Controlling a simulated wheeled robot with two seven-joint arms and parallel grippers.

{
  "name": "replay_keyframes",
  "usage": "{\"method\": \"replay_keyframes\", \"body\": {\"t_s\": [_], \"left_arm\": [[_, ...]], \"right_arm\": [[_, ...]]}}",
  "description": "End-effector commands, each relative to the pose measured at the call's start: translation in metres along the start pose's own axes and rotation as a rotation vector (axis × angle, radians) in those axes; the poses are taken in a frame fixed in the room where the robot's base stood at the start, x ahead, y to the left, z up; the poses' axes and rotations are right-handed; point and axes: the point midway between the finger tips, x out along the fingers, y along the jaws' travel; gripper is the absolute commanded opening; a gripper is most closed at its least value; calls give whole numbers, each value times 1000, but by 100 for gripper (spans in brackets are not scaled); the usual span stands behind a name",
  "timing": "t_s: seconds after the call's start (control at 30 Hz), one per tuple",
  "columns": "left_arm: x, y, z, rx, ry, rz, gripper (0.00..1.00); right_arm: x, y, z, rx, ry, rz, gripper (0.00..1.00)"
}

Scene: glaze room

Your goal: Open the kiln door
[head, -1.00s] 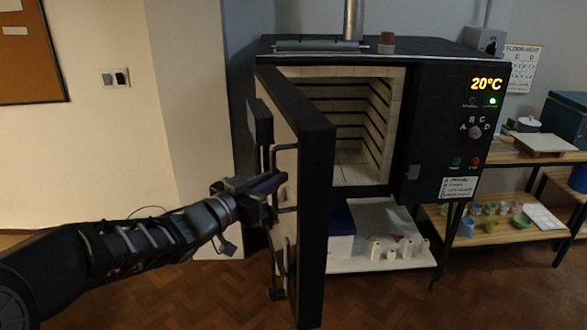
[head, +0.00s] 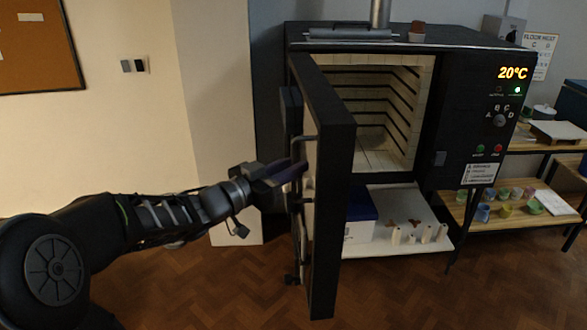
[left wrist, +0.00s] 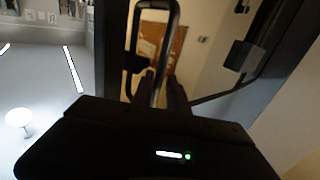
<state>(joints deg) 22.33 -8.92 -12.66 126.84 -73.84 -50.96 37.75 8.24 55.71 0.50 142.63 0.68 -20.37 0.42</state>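The kiln (head: 448,120) stands at centre right with its pale brick chamber (head: 385,110) exposed. Its dark door (head: 333,190) is swung wide open on the left side and looks nearly edge-on in the head view. My left gripper (head: 300,172) is at the outer face of the door, at the handle. In the left wrist view the handle (left wrist: 173,30) is a metal loop, and its bar runs down between the two fingers (left wrist: 162,90), which sit close on both sides of it. The fingertips are partly dark. My right gripper is not in view.
A blue and white box (head: 360,230) and small pale pieces stand on the shelf (head: 400,247) under the kiln. A rack with coloured pots (head: 505,210) is at the right. The wooden floor (head: 400,295) in front is clear.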

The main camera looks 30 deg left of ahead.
Motion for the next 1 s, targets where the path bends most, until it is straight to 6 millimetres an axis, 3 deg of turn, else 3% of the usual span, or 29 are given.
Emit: {"method": "replay_keyframes", "body": {"t_s": [0.17, 0.53, 1.0], "left_arm": [[0, 1, 1, 0, -3, 2, 33], [-6, 2, 3, 0, -4, 3, 33], [-72, 1, 2, 1, -3, 1, 33]], "right_arm": [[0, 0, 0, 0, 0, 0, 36], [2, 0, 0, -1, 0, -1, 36], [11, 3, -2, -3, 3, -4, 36]]}}
